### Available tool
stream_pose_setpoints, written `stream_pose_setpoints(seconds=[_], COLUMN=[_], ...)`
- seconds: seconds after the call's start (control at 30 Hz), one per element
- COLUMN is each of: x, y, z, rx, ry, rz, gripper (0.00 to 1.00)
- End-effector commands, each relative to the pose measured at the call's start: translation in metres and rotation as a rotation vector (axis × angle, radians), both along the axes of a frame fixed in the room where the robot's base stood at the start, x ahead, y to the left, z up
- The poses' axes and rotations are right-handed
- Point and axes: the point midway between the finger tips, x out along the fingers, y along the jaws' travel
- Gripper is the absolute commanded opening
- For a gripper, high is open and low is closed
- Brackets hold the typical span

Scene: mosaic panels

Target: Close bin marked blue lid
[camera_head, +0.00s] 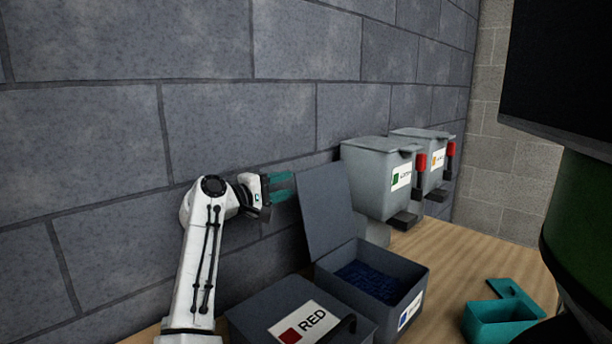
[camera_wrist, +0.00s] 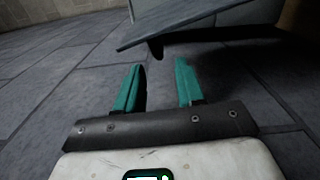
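The bin marked blue (camera_head: 408,295) stands on the wooden surface, with blue pieces inside and a partly visible label on its front right. Its grey lid (camera_head: 326,208) stands open, almost upright, at the bin's back left side. My gripper (camera_head: 292,187) is up by the block wall, just left of the lid's upper edge. In the wrist view my gripper (camera_wrist: 158,84) has its two teal fingers apart with nothing between them. A dark flat panel, seemingly the lid (camera_wrist: 190,20), is ahead of the fingertips; I cannot tell whether they touch it.
A closed bin marked RED (camera_head: 270,305) stands at the left of the blue bin. Two grey dispensers (camera_head: 365,180) (camera_head: 410,150) hang at the wall behind. A teal container (camera_head: 500,322) lies at the right. A large dark green body (camera_head: 585,210) fills the right edge.

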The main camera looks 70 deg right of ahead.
Motion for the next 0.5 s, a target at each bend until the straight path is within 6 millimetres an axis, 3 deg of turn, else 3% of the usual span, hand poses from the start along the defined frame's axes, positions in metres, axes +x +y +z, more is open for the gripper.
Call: stream_pose_setpoints(seconds=[0.3, 0.5], x=[-0.029, -0.040], y=[-0.051, -0.071], z=[0.003, 0.002], rx=[0.001, 0.001], ry=[0.002, 0.002], rz=[-0.003, -0.002], gripper=[0.38, 0.38])
